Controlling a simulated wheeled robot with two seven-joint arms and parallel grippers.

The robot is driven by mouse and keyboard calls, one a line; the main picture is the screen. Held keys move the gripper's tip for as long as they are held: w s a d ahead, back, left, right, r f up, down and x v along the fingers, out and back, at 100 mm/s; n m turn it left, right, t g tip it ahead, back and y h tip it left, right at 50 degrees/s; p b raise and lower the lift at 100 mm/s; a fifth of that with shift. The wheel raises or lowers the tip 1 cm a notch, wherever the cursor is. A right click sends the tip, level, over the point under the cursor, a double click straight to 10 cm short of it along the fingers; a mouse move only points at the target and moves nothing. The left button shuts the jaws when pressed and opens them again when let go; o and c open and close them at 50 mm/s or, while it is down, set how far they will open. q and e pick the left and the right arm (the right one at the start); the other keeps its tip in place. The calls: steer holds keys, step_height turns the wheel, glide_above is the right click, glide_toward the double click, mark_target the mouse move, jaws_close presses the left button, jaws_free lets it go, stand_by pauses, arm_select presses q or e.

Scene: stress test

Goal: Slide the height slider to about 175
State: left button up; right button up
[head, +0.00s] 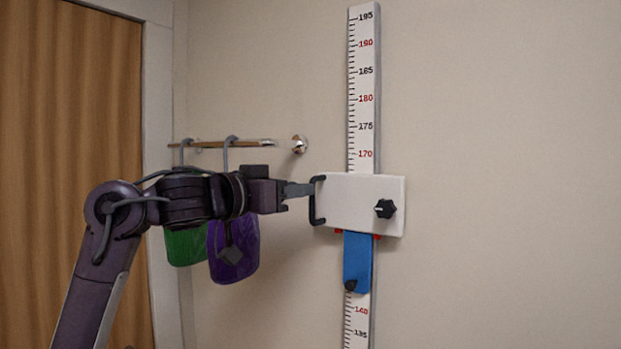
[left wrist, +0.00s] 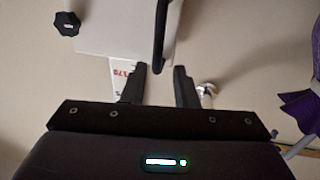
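The height slider is a white plate (head: 350,199) on a vertical wall ruler (head: 361,100). Its top edge sits a little below the 170 mark. Small red tips (head: 377,237) show at its lower edge, and the numbers beside them are covered. A black handle (head: 314,206) is on its left side and also shows in the left wrist view (left wrist: 160,35). My left gripper (head: 310,188) is at the handle's upper part. In the left wrist view its fingers (left wrist: 160,71) are apart, with the handle's end between them and gaps on both sides. My right gripper is not in view.
A black knob (head: 385,209) is on the plate's right side. A blue block (head: 357,263) with a dark knob sits on the ruler below. Green (head: 187,246) and purple (head: 232,260) hanging items are behind my arm, below a wall rail (head: 270,142). The ruler above the plate is clear.

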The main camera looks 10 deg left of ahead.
arm_select(q)
steer(key=p+x, duration=0.1)
steer(key=x, duration=0.3)
steer(key=shift+w+d, duration=0.2)
steer(key=shift+d, duration=0.25)
steer(key=shift+s+a+f, duration=0.1)
steer(key=shift+a, duration=0.15)
jaws_close()
